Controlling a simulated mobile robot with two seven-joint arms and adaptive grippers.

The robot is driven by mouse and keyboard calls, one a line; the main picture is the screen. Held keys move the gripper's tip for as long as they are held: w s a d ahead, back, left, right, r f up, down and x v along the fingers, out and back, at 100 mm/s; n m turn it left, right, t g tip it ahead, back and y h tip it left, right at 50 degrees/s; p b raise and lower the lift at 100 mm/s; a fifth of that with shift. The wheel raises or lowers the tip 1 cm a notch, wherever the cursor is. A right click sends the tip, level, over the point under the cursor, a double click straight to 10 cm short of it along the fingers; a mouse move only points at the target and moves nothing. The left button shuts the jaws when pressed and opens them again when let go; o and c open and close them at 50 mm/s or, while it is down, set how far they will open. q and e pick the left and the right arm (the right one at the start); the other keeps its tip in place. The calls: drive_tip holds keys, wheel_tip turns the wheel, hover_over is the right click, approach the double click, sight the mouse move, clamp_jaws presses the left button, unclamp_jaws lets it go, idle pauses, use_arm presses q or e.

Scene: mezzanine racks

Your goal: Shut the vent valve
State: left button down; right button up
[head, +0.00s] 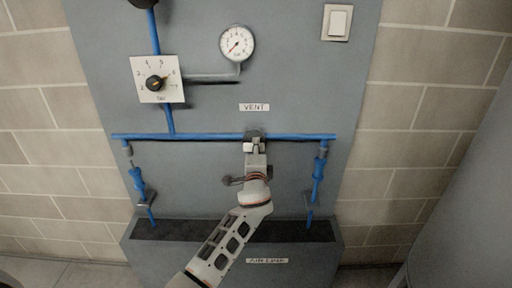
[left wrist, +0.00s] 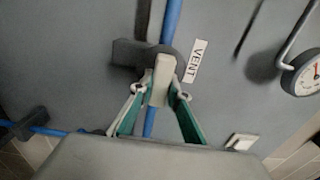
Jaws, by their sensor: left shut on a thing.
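The vent valve (head: 254,134) is a dark fitting on the horizontal blue pipe, just below the VENT label (head: 254,107). In the left wrist view its dark body (left wrist: 128,56) shows across the blue pipe. A pale handle (left wrist: 161,80) stands out from it, roughly in line with the pipe in that view. My left gripper (head: 254,149) is at the valve from below. In the left wrist view its two fingers (left wrist: 159,92) are shut on the handle, one on each side. The gripper partly hides the valve in the head view. My right gripper is not in view.
A numbered dial with a knob (head: 156,82) and a round gauge (head: 237,43) are on the grey panel above. A white switch (head: 338,22) is at upper right. Blue fittings hang left (head: 138,180) and right (head: 318,178). A dark trough (head: 180,229) lies below.

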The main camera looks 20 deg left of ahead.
use_arm(q)
drive_tip(key=c, duration=1.9)
unclamp_jaws()
drive_tip(key=v, duration=1.2)
drive_tip(key=s+a+f+n+g+h, duration=0.1)
drive_tip(key=s+f+n+g+h, duration=0.2)
drive_tip(key=s+f, duration=0.8)
drive_tip(key=s+a+f+n+g+h, duration=0.1)
drive_tip(key=s+f+n+g+h, duration=0.15)
drive_tip(key=s+f, duration=0.9)
drive_tip(key=s+f+n, duration=0.1)
drive_tip(key=s+f, duration=0.2)
drive_tip(key=s+a+f+n+g+h, duration=0.1)
drive_tip(key=s+f+n, duration=0.1)
drive_tip(key=s+f, duration=0.1)
drive_tip(key=s+f+n, duration=0.2)
drive_tip(key=s+f, duration=0.1)
drive_tip(key=shift+s+a+f+n+g+h, duration=0.2)
drive_tip(key=shift+s+f+n+g+h, duration=0.05)
drive_tip(key=shift+s+f, duration=0.15)
